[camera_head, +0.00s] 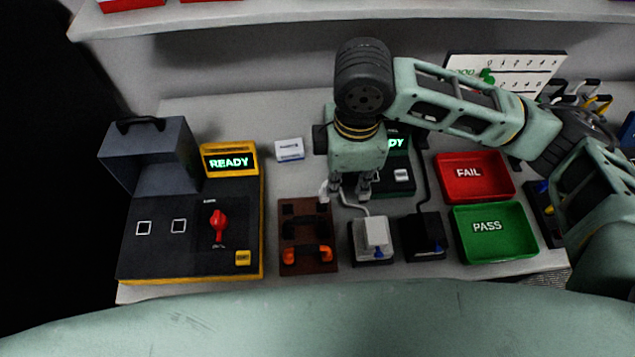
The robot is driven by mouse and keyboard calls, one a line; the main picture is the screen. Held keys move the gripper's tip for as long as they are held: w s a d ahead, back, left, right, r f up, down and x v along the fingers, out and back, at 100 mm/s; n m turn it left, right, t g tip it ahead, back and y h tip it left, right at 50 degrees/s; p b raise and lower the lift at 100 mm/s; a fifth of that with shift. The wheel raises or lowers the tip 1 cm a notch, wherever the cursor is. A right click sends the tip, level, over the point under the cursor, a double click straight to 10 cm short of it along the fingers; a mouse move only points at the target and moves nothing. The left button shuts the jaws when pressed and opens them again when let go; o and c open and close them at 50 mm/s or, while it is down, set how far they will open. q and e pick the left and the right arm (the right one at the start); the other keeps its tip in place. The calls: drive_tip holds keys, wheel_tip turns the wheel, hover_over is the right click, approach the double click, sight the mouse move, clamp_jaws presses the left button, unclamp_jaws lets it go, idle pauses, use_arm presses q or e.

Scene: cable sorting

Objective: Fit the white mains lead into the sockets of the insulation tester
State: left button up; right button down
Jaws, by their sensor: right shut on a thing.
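My right gripper (350,188) is above the middle of the bench, pointing down, shut on part of the white mains lead (348,202). The lead's white end (324,192) shows left of the fingers, and its cord runs down toward a white block (374,232) on a dark base. A black and yellow tester (130,255) stands at left with a lit READY display, a raised grey lid, two white-outlined squares and a red lever (218,226). A second, green-framed unit (402,190) with a lit display is partly hidden behind my right arm. I cannot tell which is the insulation tester. My left gripper is not in view.
A brown board (308,263) with black and orange pieces lies between the tester and the white block. A black block (428,233) stands right of it. Red FAIL (468,193) and green PASS (495,250) trays sit at right. A small white box (289,150) lies behind.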

drive_tip(key=shift+s+d+r, duration=0.2)
drive_tip(key=shift+d+r, duration=0.15)
drive_tip(key=shift+d, duration=0.2)
drive_tip(key=shift+s+d+r, duration=0.15)
drive_tip(key=shift+d+r, duration=0.15)
drive_tip(key=shift+d, duration=0.2)
drive_tip(key=r+p, duration=0.3)
drive_tip(key=p, duration=0.1)
drive_tip(key=shift+s+d+r, duration=0.2)
drive_tip(key=shift+d+r, duration=0.15)
drive_tip(key=shift+d, duration=0.05)
